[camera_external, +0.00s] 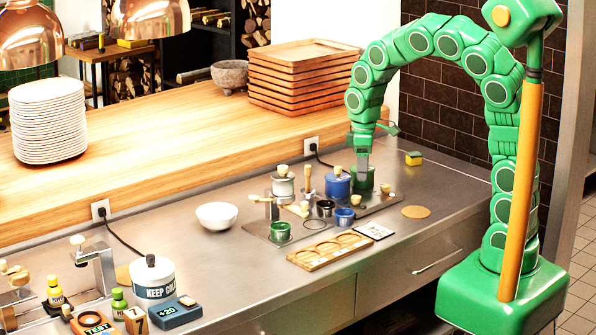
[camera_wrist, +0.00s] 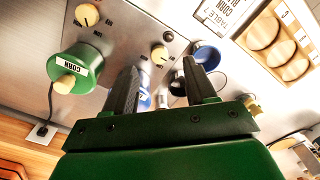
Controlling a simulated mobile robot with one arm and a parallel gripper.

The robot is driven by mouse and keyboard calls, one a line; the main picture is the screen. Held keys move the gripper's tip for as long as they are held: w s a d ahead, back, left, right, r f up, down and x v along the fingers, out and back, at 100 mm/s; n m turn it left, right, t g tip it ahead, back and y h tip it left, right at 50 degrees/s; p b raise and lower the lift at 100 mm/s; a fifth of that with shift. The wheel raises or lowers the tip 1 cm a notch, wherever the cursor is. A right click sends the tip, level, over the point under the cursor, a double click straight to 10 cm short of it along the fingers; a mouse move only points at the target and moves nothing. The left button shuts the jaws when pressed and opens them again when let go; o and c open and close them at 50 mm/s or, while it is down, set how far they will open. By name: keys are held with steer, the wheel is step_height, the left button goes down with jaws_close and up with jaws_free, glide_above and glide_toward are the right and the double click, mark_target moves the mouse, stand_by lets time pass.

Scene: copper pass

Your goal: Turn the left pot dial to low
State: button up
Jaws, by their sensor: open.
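Several round cream dials sit on the steel panel. In the wrist view, one dial (camera_wrist: 88,14) is near the top left and another dial (camera_wrist: 159,53) is near the middle, with small markings around them. I cannot tell which is the left pot's dial. The green pot (camera_wrist: 84,68), labelled CORN, is left of the fingers. The blue pot (camera_external: 338,185) and a steel pot (camera_external: 283,187) stand left of it in the external view. My gripper (camera_external: 363,168) points down above the pots, fingers apart and empty (camera_wrist: 163,85). The fingers partly hide the blue pot.
In front stand small cups, including a blue cup (camera_external: 344,217) and a green cup (camera_external: 280,232). A wooden tray with holes (camera_external: 322,258) and a table card (camera_external: 374,231) lie nearer the edge. A white bowl (camera_external: 217,216) is left. Stacked wooden trays (camera_external: 300,75) stand behind.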

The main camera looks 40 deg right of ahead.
mark_target(357, 196)
steer(key=shift+w+a+f+n, duration=0.3)
steer(key=shift+w+a, duration=0.1)
steer(key=shift+w, duration=0.3)
steer(key=shift+f, duration=3.85)
steer(key=shift+c, duration=0.3)
jaws_close()
